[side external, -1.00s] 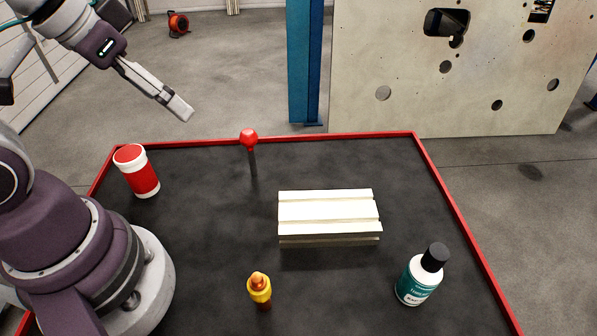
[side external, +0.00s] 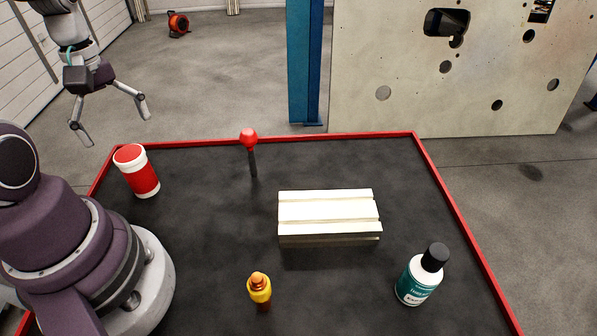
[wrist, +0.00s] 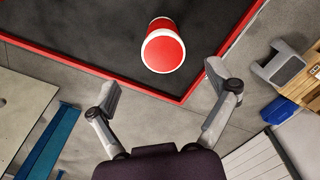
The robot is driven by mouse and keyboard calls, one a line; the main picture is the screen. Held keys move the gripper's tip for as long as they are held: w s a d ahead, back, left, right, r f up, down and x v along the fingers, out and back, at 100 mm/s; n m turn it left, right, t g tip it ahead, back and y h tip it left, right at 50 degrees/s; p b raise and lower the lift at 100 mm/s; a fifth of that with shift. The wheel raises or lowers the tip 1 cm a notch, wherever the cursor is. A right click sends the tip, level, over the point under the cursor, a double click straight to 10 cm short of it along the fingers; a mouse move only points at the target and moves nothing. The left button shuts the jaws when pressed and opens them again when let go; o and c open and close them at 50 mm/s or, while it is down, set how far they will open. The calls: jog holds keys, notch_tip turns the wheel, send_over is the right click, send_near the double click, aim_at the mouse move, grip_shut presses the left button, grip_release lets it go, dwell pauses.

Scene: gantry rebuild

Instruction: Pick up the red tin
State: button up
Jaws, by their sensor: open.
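The red tin (side external: 143,175) stands upright near the far left corner of the black table, red with white bands and a red lid. My gripper (side external: 113,122) is open and empty, up and to the left of the tin in the side external view, with its fingers spread and pointing down. In the wrist view the tin (wrist: 163,50) shows its round red lid, ahead of and between the spread fingers of my gripper (wrist: 165,88), apart from both.
The table (side external: 215,230) has a raised red rim. A red-knobbed lever (side external: 249,139) stands right of the tin. The surface around the tin is clear.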

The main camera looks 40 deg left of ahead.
aim_at(128, 153)
jog(key=f, duration=0.8)
jog(key=shift+s+a, duration=0.15)
jog(key=shift+s, duration=0.05)
jog(key=shift+c, duration=0.4)
jog(key=c, duration=1.3)
jog(key=shift+o, duration=0.2)
jog(key=shift+r, duration=0.1)
